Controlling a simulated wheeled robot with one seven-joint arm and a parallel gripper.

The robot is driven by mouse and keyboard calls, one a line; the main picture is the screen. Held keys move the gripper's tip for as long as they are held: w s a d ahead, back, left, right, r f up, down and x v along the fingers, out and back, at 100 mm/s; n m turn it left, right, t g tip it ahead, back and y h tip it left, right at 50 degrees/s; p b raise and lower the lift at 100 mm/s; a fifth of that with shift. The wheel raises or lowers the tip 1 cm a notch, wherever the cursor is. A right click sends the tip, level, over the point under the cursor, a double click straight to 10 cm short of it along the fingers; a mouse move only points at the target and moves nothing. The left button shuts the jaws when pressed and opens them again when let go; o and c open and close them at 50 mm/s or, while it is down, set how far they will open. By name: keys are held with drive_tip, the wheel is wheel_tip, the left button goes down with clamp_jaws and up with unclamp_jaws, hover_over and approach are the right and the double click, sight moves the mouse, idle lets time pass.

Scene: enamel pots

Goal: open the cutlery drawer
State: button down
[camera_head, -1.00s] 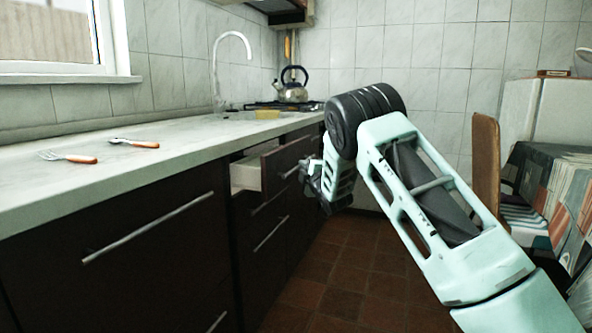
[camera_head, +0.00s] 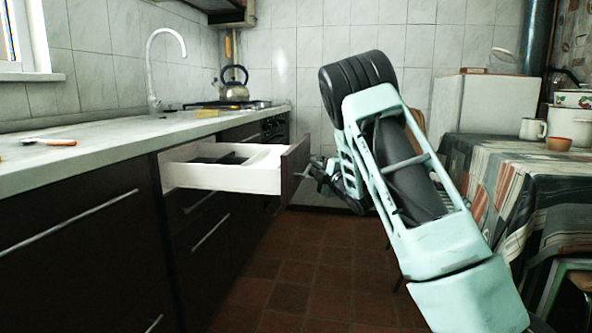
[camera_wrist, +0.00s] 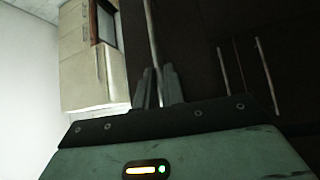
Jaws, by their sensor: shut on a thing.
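The cutlery drawer (camera_head: 222,178) stands well out from the dark counter, with white sides and a dark front panel (camera_head: 293,172). A dark insert (camera_head: 222,158) shows inside it. My gripper (camera_head: 312,176) is at the outer face of that front. In the wrist view my gripper's two fingers (camera_wrist: 158,88) are shut on the long metal drawer handle (camera_wrist: 151,30). In the head view the handle is mostly hidden by the gripper and the panel's edge.
A kettle (camera_head: 234,90) is on the stove at the back. A cloth-covered table (camera_head: 500,190) with mugs stands at right. Tiled floor (camera_head: 290,290) is clear between.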

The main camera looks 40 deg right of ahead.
drive_tip(key=shift+s+d+f, duration=0.1)
drive_tip(key=shift+s+d, duration=0.8)
drive_tip(key=shift+s, duration=0.3)
drive_tip(key=c, duration=1.5)
unclamp_jaws()
drive_tip(key=s, duration=0.5)
drive_tip(key=s+a+f+p, duration=0.1)
drive_tip(key=s, duration=0.5)
drive_tip(key=s+a+f+p, duration=0.1)
drive_tip(key=s, duration=0.5)
drive_tip(key=shift+a+f, duration=0.15)
